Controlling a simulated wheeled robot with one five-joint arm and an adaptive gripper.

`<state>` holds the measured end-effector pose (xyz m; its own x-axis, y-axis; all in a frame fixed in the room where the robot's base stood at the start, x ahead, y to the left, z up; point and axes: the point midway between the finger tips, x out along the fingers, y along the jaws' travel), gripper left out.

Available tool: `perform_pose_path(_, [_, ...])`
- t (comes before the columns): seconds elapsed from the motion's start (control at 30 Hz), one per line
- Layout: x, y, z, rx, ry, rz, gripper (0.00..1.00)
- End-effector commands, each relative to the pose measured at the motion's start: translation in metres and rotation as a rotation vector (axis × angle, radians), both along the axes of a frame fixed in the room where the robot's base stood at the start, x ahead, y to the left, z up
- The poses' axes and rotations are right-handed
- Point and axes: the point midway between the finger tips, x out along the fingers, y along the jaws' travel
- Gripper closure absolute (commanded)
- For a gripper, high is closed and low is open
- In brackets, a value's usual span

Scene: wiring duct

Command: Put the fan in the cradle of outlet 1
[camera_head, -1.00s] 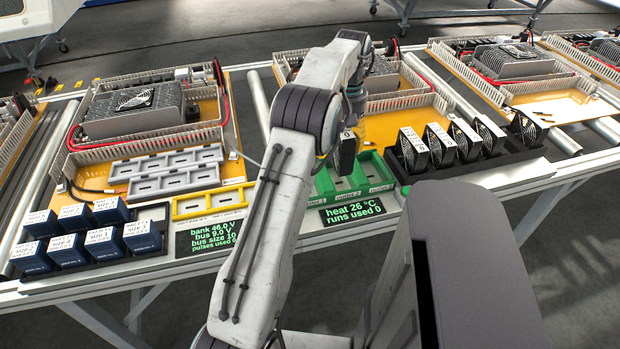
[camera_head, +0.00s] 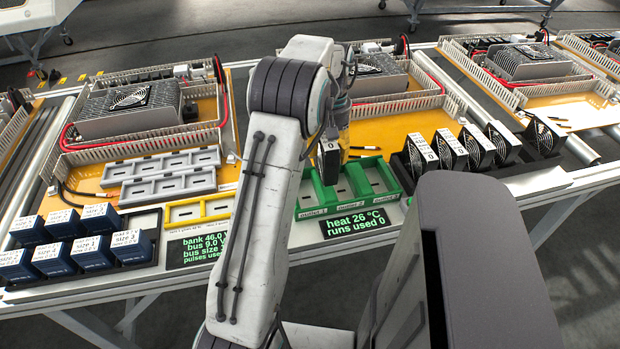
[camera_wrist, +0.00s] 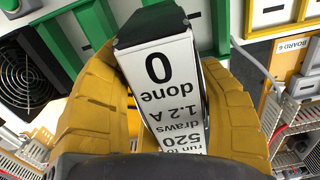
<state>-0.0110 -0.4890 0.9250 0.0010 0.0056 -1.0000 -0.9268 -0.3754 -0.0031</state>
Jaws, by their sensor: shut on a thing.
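My gripper (camera_head: 338,140) is shut on a fan (camera_head: 328,163), a dark unit with a white label strip. In the wrist view the fan (camera_wrist: 165,85) sits between the yellow fingers, its label reading "0 done". The green cradle of outlet 1 (camera_head: 311,212) is the left one of three in a row. The fan is held upright near the back of this cradle, toward the outlet 2 side (camera_head: 345,204). It looks raised above the cradle; I cannot tell whether it touches. My arm hides the area left of the cradle.
A display (camera_head: 355,222) in front reads heat 26 °C, runs used 0. Blue blocks (camera_head: 85,245) and yellow and grey holders (camera_head: 160,180) lie left. A chassis (camera_head: 395,125) is behind.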

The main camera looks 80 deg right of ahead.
Motion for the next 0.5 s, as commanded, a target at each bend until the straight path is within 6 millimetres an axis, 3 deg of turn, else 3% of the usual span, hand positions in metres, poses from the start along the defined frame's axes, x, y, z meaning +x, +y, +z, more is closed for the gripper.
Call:
perform_pose_path(0.3, [0.032,0.025,-0.021,0.001,0.0,0.002,0.76])
perform_pose_path(0.5, [0.041,0.032,-0.03,-0.002,0.0,0.001,0.76])
